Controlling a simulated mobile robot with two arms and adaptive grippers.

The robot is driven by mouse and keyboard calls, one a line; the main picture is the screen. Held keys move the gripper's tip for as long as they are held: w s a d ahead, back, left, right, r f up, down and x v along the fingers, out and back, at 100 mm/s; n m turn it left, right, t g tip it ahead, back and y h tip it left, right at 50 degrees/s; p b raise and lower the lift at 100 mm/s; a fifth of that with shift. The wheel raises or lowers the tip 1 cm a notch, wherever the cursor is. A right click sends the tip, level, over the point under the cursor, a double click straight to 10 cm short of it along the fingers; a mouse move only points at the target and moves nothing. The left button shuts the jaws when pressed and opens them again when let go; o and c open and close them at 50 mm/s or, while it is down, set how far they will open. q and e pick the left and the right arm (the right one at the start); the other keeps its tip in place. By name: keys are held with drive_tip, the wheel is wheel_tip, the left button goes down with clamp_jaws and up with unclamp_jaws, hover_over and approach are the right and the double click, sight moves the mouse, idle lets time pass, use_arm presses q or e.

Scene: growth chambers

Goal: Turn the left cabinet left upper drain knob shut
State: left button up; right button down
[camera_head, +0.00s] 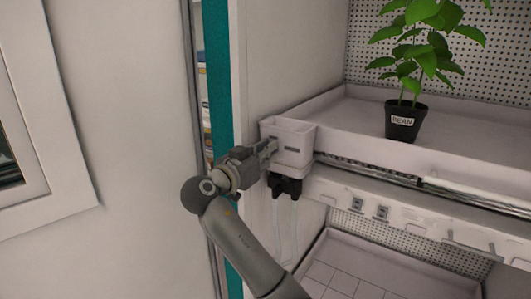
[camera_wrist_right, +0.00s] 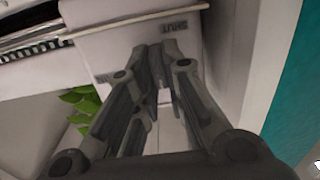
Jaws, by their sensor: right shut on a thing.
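The left upper drain box (camera_head: 293,140) is a pale box on the left end of the upper shelf. My right gripper (camera_head: 270,150) reaches it from the left, with its fingertips at the box's side. In the right wrist view the box (camera_wrist_right: 120,42) fills the top, with an upside-down "SHUT" label (camera_wrist_right: 175,27) near the fingertips. My right gripper (camera_wrist_right: 162,52) is shut on the drain knob there. The knob is hidden by the fingers, so its turn angle cannot be told. My left gripper is not in view.
Black fittings (camera_head: 285,186) with clear tubes hang under the box. A bean plant in a black pot (camera_head: 403,122) stands on the upper tray (camera_head: 350,143). A teal panel edge (camera_head: 219,75) and a white wall (camera_head: 115,110) lie to the left.

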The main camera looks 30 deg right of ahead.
drive_tip(key=shift+w+f+n+p, duration=0.1)
drive_tip(key=shift+n+p, duration=2.85)
drive_tip(key=shift+n, duration=1.5)
drive_tip(key=shift+w+f+n+p, duration=0.1)
drive_tip(key=shift+n+p, duration=2.85)
drive_tip(key=shift+n, duration=1.5)
drive_tip(key=c, duration=1.5)
unclamp_jaws()
drive_tip(key=shift+s, duration=0.1)
drive_tip(key=shift+d, duration=0.1)
